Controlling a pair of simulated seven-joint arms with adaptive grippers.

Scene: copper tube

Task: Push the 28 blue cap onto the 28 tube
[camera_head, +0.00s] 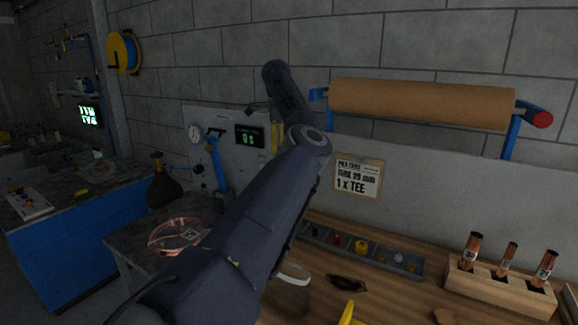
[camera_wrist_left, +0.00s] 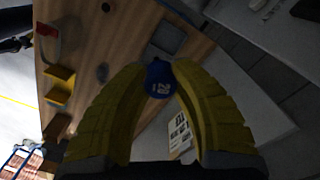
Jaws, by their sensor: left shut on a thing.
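My left gripper (camera_wrist_left: 158,70) shows in the left wrist view, its two yellow fingers shut on a blue cap (camera_wrist_left: 158,84) marked 28. The cap sits between the fingertips. In the head view my left arm rises across the middle and the cap cannot be made out. Copper tubes stand upright, slightly tilted, in a wooden block at the right. The right-hand tube (camera_head: 545,268) seems to be marked 28, though the print is small. Its top end is bare. The cap is apart from the tubes. My right gripper is not in view.
The wooden block (camera_head: 498,292) also holds a left tube (camera_head: 471,251) and a thinner middle tube (camera_head: 507,259). A grey tray (camera_head: 408,262) of small parts lies along the wall. A yellow object (camera_head: 348,315) is at the front edge. A brown paper roll (camera_head: 420,103) hangs above.

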